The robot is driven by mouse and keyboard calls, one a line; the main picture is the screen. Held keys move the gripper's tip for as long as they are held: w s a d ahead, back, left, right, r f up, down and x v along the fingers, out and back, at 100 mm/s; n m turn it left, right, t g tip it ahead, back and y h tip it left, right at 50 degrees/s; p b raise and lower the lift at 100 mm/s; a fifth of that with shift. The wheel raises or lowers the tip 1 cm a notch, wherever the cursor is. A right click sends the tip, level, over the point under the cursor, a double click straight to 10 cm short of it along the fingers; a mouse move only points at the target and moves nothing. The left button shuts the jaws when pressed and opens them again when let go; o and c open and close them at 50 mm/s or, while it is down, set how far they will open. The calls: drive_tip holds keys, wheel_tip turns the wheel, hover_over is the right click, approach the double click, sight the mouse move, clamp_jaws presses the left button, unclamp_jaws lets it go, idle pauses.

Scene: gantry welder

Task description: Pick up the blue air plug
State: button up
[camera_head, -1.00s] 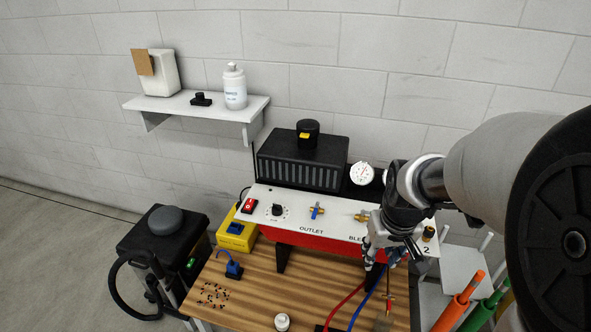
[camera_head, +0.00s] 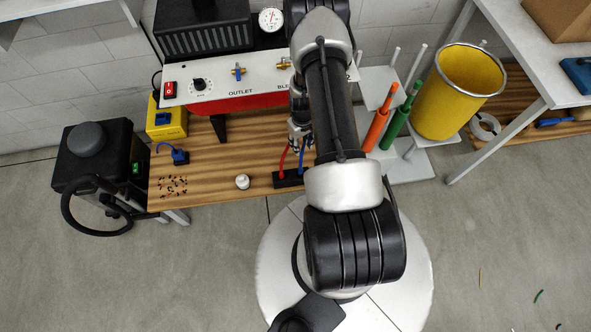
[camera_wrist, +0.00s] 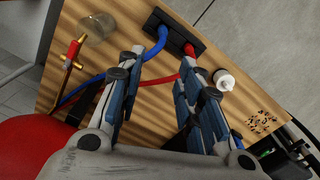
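A black block (camera_head: 287,179) at the table's front edge holds the ends of a red hose (camera_head: 283,158) and a blue hose (camera_head: 303,160). The blue hose end (camera_wrist: 156,44), likely the blue air plug, stands in the block in the wrist view, left of the red end (camera_wrist: 191,52). My gripper (camera_wrist: 158,64) is open above the table, its fingers apart with the tips towards the block. Nothing is seen held. The left finger hides part of the blue hose. In the head view my gripper (camera_head: 300,140) is small and partly behind my arm.
The red-and-white panel (camera_head: 245,85) stands behind. A blue connector (camera_head: 179,156), a white bottle (camera_head: 242,181) and scattered dark bits (camera_head: 172,186) lie on the table's left. Orange (camera_head: 377,128) and green (camera_head: 397,128) rods stand right, beside a yellow bin (camera_head: 455,92).

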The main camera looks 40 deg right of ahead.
drive_tip(key=b, duration=0.4)
approach(300, 166)
drive_tip(key=f, duration=0.5)
drive_tip(key=shift+w+d+f, duration=0.1)
drive_tip(key=shift+w+d, duration=0.1)
drive_tip(key=shift+d, duration=0.15)
drive_tip(key=f, duration=0.1)
drive_tip(key=f+b, duration=0.1)
drive_tip(key=f, duration=0.3)
drive_tip(key=shift+s+a+f+b, duration=0.15)
drive_tip(key=shift+s+a+b, duration=0.1)
drive_tip(key=shift+b, duration=0.15)
drive_tip(key=shift+c, duration=0.5)
clamp_jaws()
